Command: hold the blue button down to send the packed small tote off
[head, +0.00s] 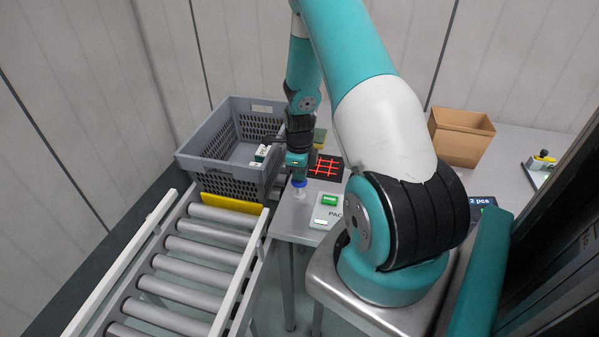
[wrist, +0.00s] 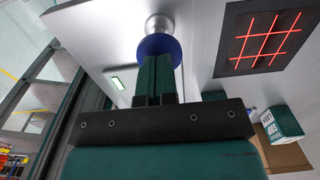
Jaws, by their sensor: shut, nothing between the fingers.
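The blue button (head: 299,184) stands on a pale round base at the table's left edge in the head view. In the wrist view the blue button (wrist: 152,45) shows as a blue disc beyond my fingertips. My gripper (head: 298,174) is shut and empty, pointing down directly over the button. In the wrist view my gripper (wrist: 159,62) overlaps the disc; the tips look to be at it, but I cannot tell how far it is pressed. A grey slatted tote (head: 218,171) stands at the far end of the rollers, with a few small boxes inside, partly hidden by my arm.
A yellow bar (head: 233,204) crosses the roller conveyor (head: 190,250) in front of the tote. A green button (head: 329,199) sits on a panel beside the blue one. A dark pad with a red grid (head: 325,167) lies behind. A cardboard box (head: 458,140) stands at right.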

